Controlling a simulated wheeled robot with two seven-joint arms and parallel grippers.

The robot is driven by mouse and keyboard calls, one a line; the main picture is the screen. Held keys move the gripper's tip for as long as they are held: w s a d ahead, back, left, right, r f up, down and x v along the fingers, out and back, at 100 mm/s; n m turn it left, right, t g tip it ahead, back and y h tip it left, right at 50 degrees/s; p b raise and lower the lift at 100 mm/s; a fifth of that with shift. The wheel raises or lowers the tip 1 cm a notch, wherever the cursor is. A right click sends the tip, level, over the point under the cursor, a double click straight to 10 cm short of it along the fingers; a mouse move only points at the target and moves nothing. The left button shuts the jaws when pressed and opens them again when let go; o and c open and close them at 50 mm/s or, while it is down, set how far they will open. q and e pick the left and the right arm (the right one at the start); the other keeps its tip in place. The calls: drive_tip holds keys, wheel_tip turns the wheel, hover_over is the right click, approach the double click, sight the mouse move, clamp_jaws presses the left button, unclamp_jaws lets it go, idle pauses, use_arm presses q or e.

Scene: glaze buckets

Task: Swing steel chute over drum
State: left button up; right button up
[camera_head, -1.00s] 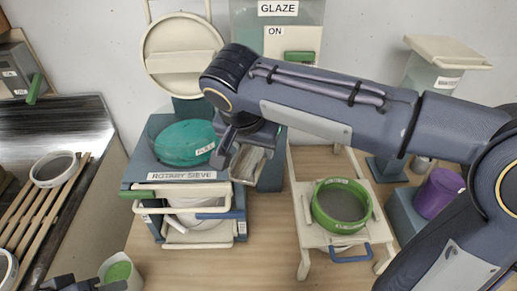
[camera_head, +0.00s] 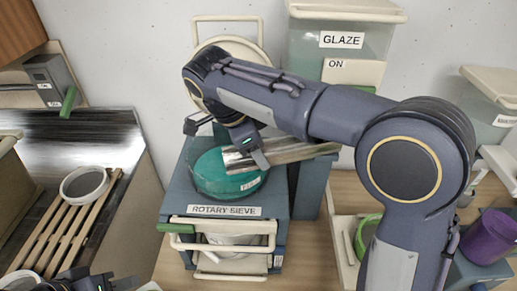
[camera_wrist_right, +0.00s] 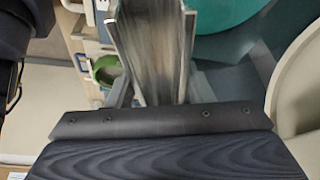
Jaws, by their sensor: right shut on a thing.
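The steel chute (camera_head: 298,152) is a grey metal trough on the right of the rotary sieve (camera_head: 225,211). Its free end lies over the right part of the round teal drum (camera_head: 212,181). My right gripper (camera_head: 247,157) is shut on the chute near that end and hides part of it. In the right wrist view the chute (camera_wrist_right: 152,50) runs away from the gripper, with the teal drum (camera_wrist_right: 222,14) at the upper right. My left gripper (camera_head: 92,285) is at the bottom left edge, mostly cut off; its jaws are unclear.
A glaze tank (camera_head: 342,62) stands behind the sieve. My right arm crosses the right side and hides much of a cream stand with a green ring (camera_head: 362,236). A purple pot (camera_head: 489,237) is at right. A wooden rack (camera_head: 62,222) with a white ring lies at left.

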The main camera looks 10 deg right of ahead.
drive_tip(key=shift+w+m+g+p, duration=0.4)
drive_tip(key=shift+w+m+p, duration=0.6)
drive_tip(key=shift+w, duration=0.7)
drive_tip(key=o, duration=1.4)
drive_tip(key=shift+r, duration=0.1)
drive_tip(key=v, duration=0.7)
drive_tip(key=shift+a+r, duration=0.15)
drive_tip(key=shift+r, duration=0.2)
